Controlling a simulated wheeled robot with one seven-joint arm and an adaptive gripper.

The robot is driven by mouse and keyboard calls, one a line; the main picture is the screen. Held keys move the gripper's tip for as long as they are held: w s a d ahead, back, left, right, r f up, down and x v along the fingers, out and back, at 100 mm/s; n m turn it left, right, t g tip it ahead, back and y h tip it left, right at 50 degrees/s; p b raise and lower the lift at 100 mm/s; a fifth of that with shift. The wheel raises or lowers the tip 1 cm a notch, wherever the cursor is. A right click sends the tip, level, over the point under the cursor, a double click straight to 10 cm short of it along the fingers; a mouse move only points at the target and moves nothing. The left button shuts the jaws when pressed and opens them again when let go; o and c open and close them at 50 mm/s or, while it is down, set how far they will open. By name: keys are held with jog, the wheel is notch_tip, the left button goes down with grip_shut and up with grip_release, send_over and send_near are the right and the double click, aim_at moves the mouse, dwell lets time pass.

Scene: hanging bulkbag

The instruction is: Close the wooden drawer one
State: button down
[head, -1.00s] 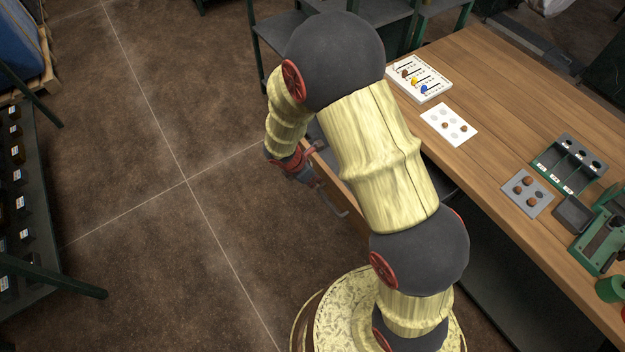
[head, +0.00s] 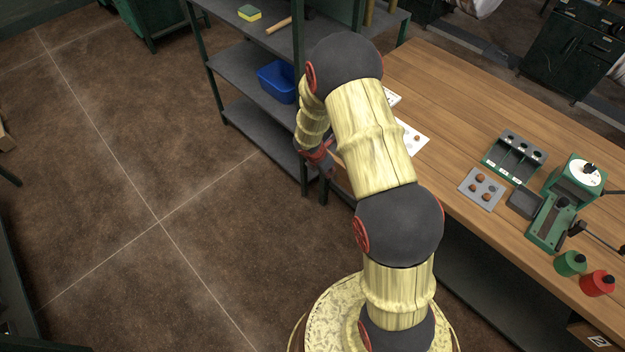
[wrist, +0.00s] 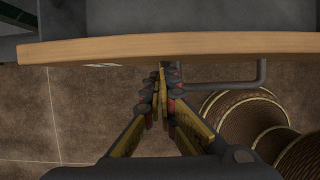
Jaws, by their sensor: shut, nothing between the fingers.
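The wooden drawer front (wrist: 215,44) runs across the top of the wrist view, with its grey inside showing behind it. Its dark bar handle (wrist: 262,74) sticks out to the right of my fingers. My gripper (wrist: 162,72) is shut and empty, with its fingertips at the outer face of the drawer front, left of the handle's bend. I cannot tell whether they touch. In the head view my gripper (head: 328,168) is small beside the table's left end, and my arm hides most of the drawer. No number shows on this drawer.
A front marked 2 (head: 590,337) is at the lower right. A grey shelf (head: 240,85) with a blue bin (head: 278,81) stands close behind my gripper. The floor (head: 110,200) at left is clear.

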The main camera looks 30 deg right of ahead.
jog(key=d, duration=0.2)
jog(key=w+d+p, duration=0.1)
jog(key=d, duration=0.2)
jog(key=w+d+p, duration=0.1)
jog(key=d, duration=0.1)
jog(key=shift+w+d, duration=0.15)
jog(key=shift+w, duration=0.05)
